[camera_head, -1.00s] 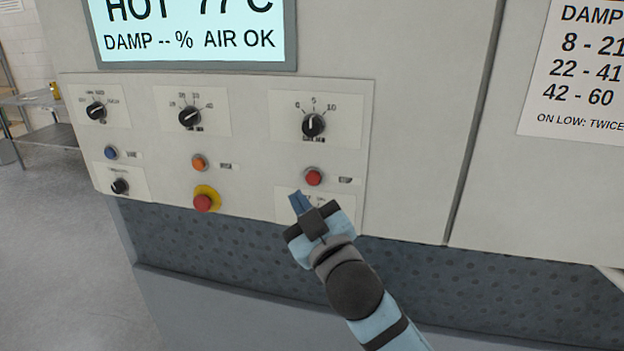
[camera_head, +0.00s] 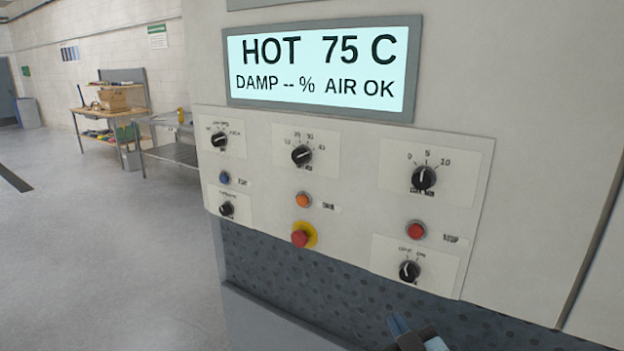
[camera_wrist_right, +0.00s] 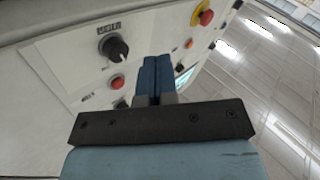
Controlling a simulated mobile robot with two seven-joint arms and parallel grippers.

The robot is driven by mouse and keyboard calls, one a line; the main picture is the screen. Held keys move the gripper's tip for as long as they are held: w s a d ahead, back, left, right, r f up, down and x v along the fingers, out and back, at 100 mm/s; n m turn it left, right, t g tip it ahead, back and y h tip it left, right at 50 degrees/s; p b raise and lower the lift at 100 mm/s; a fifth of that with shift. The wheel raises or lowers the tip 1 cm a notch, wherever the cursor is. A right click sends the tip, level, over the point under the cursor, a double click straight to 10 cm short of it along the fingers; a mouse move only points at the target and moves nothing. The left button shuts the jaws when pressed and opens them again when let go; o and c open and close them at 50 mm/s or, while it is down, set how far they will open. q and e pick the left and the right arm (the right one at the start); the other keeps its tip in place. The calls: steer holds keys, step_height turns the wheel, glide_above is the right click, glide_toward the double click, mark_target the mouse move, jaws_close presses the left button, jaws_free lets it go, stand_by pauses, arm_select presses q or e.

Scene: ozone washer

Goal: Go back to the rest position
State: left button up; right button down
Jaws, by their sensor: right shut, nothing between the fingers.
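My right gripper (camera_head: 398,326) is at the bottom edge of the head view, in front of the dark lower band of the washer and below the control panel. Its blue fingers are together and empty; they also show in the right wrist view (camera_wrist_right: 155,75). The control panel (camera_head: 350,185) carries several black knobs, a blue button (camera_head: 224,177), an orange button (camera_head: 303,200), a red button (camera_head: 416,230) and a red stop button on a yellow ring (camera_head: 302,235). The fingers appear apart from the panel. My left gripper is not in view.
The display (camera_head: 320,68) above the panel reads HOT 75 C, DAMP -- %, AIR OK. A grey metal table (camera_head: 170,150) and a wooden workbench (camera_head: 108,108) stand at the back left. The floor (camera_head: 100,240) to the left of the washer is clear.

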steer(key=s+d+f+m+g, duration=0.1)
steer(key=s+f+g, duration=0.1)
steer(key=s+f, duration=0.5)
steer(key=s+d+f+m+g, duration=0.1)
steer(key=s+f+g, duration=0.1)
steer(key=s+f, duration=0.5)
steer(key=s+d+f+m+g, duration=0.1)
steer(key=s+f+g, duration=0.2)
steer(key=f, duration=1.4)
steer(key=s, duration=0.4)
steer(key=shift+s+d, duration=0.25)
steer(key=shift+d, duration=0.05)
steer(key=shift+s+d, duration=0.1)
